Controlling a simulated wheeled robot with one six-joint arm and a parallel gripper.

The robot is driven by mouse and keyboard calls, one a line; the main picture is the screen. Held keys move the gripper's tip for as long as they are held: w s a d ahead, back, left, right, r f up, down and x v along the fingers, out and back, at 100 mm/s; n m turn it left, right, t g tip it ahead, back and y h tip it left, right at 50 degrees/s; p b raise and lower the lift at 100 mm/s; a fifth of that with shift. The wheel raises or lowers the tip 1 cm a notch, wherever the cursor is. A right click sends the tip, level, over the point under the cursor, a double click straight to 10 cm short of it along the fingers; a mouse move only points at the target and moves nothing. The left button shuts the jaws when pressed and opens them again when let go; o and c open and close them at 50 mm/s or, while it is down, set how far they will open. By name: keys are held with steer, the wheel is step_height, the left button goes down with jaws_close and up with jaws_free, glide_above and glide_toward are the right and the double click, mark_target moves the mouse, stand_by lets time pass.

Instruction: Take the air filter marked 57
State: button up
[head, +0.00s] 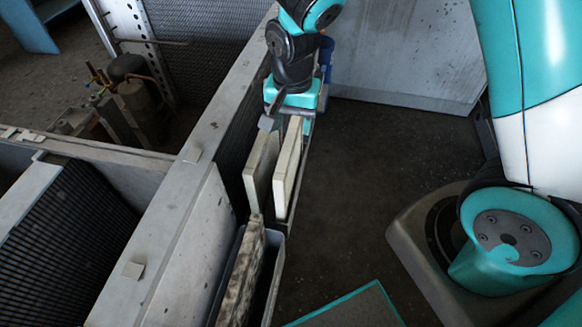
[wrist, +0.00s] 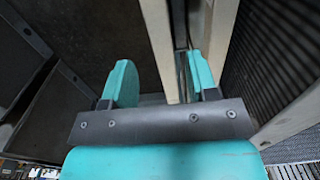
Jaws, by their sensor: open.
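Two pale flat filter panels stand upright side by side along the housing wall. One is the left panel (head: 262,168) and the other the right panel (head: 288,168). No number 57 is readable on either. My gripper (head: 291,104) is over their far end, pointing down. In the wrist view my gripper (wrist: 162,75) is open, one teal finger on each side of a pale panel (wrist: 159,35), which appears to be the right one. The other panel (wrist: 218,42) is beyond the right finger. Whether the fingers touch the panel is unclear.
A dirty, mottled filter (head: 242,275) stands in a narrow grey bin (head: 275,262) near the front. The metal housing frame (head: 178,215) runs along the left. A teal-edged panel (head: 350,308) is at the bottom. Dark floor (head: 355,190) to the right is clear.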

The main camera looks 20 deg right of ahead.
mark_target(291, 169)
step_height(291, 169, down, 8)
steer(key=shift+w+a+r, duration=0.1)
steer(key=shift+w+r, duration=0.05)
steer(key=shift+r, duration=0.1)
jaws_close()
stand_by(0.3)
